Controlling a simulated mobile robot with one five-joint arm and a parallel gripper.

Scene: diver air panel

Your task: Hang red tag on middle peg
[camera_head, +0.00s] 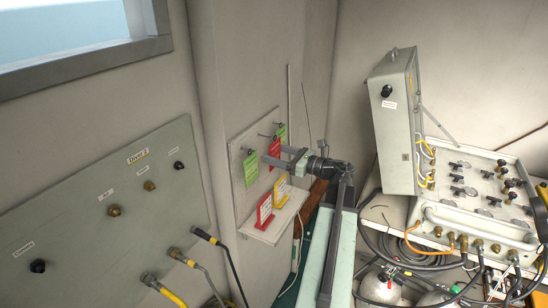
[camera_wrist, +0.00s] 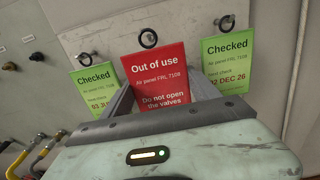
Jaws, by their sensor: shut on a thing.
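The red tag (camera_wrist: 158,75), marked "Out of use", is upright between the fingers of my gripper (camera_wrist: 160,82), which is shut on it. It also shows in the head view (camera_head: 274,153) in front of the small peg board (camera_head: 238,153). A black ring (camera_wrist: 148,38) at its top lies in front of the board, near the middle peg; I cannot tell whether it is around the peg. A green "Checked" tag (camera_wrist: 96,88) hangs on the left and another green tag (camera_wrist: 228,64) on the right. In the head view, my gripper (camera_head: 268,154) reaches the board from the right.
A small shelf (camera_head: 262,236) below the board carries a yellow tag (camera_head: 280,191) and another red tag (camera_head: 265,211), both upright. A grey panel (camera_head: 105,215) with hoses is at the left. An open air panel case (camera_head: 396,125) stands at the right.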

